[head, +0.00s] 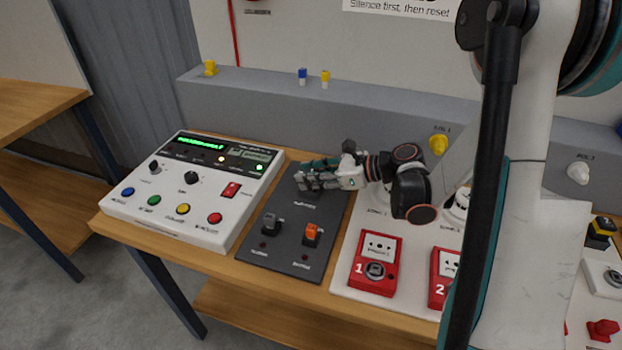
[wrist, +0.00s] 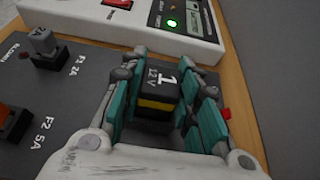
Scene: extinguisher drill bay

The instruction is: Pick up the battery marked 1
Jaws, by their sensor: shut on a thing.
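The battery marked 1 (wrist: 158,84) is dark with a yellow band and the marks "1" and "12 V". It shows in the wrist view between the teal fingers of my gripper (wrist: 165,105), which are closed on its sides. In the head view my gripper (head: 312,177) lies low over the back of the dark grey panel (head: 285,255). The battery is hidden there behind the fingers. I cannot tell whether it rests on the panel or is lifted.
A grey fuse (head: 270,223) and an orange fuse (head: 311,233) stand on the panel's front half. A white control box (head: 190,188) with coloured buttons is on the left. Red call points (head: 375,263) marked 1 and 2 are on the right. A grey ledge (head: 250,100) runs behind.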

